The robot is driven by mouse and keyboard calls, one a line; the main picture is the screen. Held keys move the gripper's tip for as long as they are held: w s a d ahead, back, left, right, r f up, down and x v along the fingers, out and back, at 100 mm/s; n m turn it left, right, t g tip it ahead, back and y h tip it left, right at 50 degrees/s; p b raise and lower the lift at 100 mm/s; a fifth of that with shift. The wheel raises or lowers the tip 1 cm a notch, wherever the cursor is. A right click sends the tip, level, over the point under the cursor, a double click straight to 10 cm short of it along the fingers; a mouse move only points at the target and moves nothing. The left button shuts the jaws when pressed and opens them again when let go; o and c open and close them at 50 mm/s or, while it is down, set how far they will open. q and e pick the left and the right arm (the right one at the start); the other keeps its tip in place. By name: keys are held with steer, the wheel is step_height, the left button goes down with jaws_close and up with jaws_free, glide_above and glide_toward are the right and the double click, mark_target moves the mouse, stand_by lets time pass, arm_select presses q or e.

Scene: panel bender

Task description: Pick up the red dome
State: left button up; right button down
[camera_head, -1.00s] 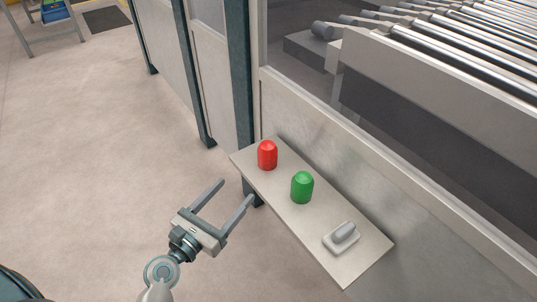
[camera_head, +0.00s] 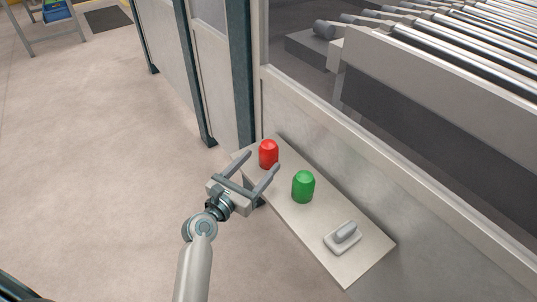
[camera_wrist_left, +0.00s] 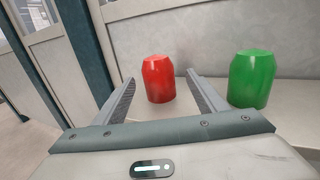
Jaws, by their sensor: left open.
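The red dome (camera_head: 268,153) stands upright on a pale shelf (camera_head: 318,240) near its far left end. It also shows in the left wrist view (camera_wrist_left: 158,80), just beyond and between the fingertips. My left gripper (camera_head: 259,162) is open and empty, its fingers pointing at the red dome from the near left side. In the wrist view the right finger's tip appears close to the dome's right side; I cannot tell whether it touches. My right gripper is not in view.
A green dome (camera_head: 303,186) stands on the shelf to the right of the red one, also in the wrist view (camera_wrist_left: 251,79). A grey switch (camera_head: 343,237) sits near the shelf's near end. A wall panel and dark post (camera_head: 240,75) rise behind. Open floor lies left.

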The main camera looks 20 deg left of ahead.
mark_target(263, 157)
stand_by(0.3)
arm_select(q)
steer(key=shift+b+x, duration=0.45)
steer(key=shift+x, duration=2.2)
steer(key=shift+a, duration=0.2)
steer(key=c, duration=1.1)
